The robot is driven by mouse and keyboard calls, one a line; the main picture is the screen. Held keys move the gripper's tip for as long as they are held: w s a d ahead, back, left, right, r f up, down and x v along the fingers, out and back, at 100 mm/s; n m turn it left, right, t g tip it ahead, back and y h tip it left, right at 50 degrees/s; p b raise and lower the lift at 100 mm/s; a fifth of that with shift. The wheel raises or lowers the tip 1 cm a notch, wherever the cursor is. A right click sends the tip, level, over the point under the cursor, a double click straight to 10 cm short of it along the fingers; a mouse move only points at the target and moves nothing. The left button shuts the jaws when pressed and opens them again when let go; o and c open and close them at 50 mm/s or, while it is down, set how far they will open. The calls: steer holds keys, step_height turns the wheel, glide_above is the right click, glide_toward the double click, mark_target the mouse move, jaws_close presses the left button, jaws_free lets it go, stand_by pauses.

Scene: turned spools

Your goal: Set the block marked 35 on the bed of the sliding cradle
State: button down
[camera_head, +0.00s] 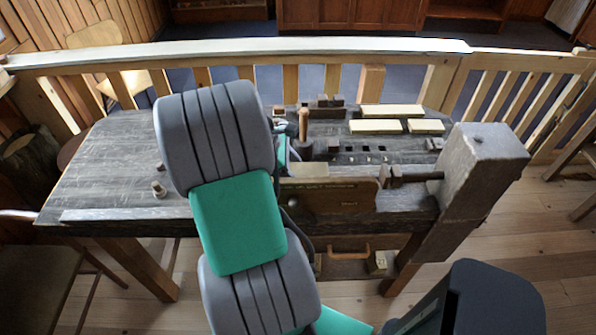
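A dark wooden workbench (110,165) stands in front of me. My grey and green arm reaches over its near edge and covers part of its middle. My gripper is hidden behind the arm, so I cannot see its fingers or what they hold. No number 35 is readable on any piece. I cannot tell which part is the sliding cradle; a brown wooden board with faint lettering (335,195) and dark wooden fittings (326,145) are right of my arm.
Pale yellow slabs (392,111) lie at the back right of the bench. A big wooden post (485,155) rises at its right end, with a dark screw (415,177) beside it. A wooden-handled tool (303,123) stands upright mid-bench. The left bench top is mostly clear. A railing (240,52) runs behind.

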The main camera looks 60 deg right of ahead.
mark_target(299, 170)
steer(key=shift+c, duration=1.5)
jaws_free()
steer(key=shift+o, duration=0.2)
steer(key=shift+o, duration=1.2)
steer(key=shift+f, duration=0.1)
step_height(299, 170, up, 6)
steer(key=p, duration=0.7)
steer(key=shift+r+p, duration=0.9)
steer(key=shift+r, duration=0.2)
